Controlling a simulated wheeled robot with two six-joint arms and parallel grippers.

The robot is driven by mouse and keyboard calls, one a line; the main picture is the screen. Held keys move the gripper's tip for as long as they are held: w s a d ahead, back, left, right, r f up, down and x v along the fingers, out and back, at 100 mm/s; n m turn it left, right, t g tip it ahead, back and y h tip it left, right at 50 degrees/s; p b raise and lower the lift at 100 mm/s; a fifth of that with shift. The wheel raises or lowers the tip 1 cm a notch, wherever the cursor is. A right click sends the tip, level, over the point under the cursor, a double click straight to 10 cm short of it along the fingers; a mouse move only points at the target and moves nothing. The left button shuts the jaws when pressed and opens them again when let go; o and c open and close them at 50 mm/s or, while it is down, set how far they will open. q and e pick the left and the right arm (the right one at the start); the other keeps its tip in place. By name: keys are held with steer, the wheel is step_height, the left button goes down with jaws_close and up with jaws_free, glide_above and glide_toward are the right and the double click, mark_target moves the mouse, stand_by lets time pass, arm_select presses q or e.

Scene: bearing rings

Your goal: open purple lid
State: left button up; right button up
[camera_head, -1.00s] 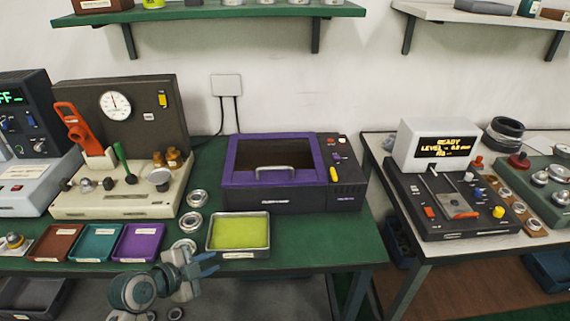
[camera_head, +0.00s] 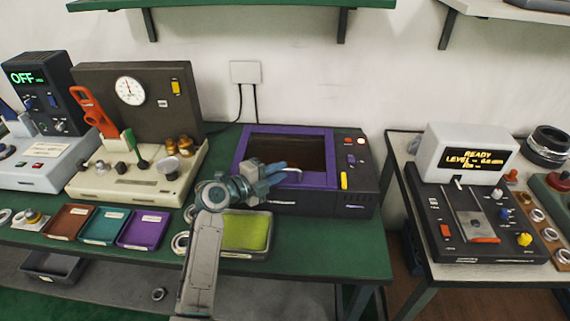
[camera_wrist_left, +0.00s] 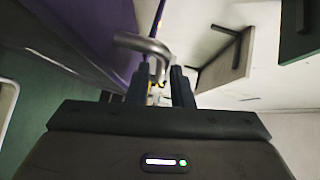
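The purple lid (camera_head: 240,150) with a dark window lies closed on a dark box-shaped machine (camera_head: 330,204) on the green bench. Its metal handle (camera_head: 294,174) is at the front edge, partly hidden by my left gripper (camera_head: 283,172). The left gripper is at the left end of the handle, with its blue fingers apart. In the left wrist view, the curved grey handle (camera_wrist_left: 145,45) is just at the fingertips (camera_wrist_left: 158,76), and a gap shows between the fingers. I cannot tell whether they touch the handle. My right gripper is not in view.
A tray with a yellow-green pad (camera_head: 245,232) sits in front of the machine, beneath my left arm. Brown, teal and purple trays (camera_head: 144,230) and metal rings are to the left. A beige gauge station (camera_head: 130,185) stands behind them. A second table with a display device (camera_head: 470,150) is at right.

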arm_select(q)
steer(key=shift+x, duration=0.85)
steer(key=shift+w+d, duration=0.25)
jaws_close()
steer(key=shift+p, duration=0.3)
steer(key=w+r+n+g+y+p, duration=0.1)
steer(key=w+r+n+g+p, duration=0.2)
steer(key=w+r+p, duration=0.4)
steer(key=shift+w+r+n+g+y, duration=0.3)
steer(key=shift+r+g, duration=0.5)
steer(key=shift+r, duration=2.95)
steer(key=shift+s, duration=0.1)
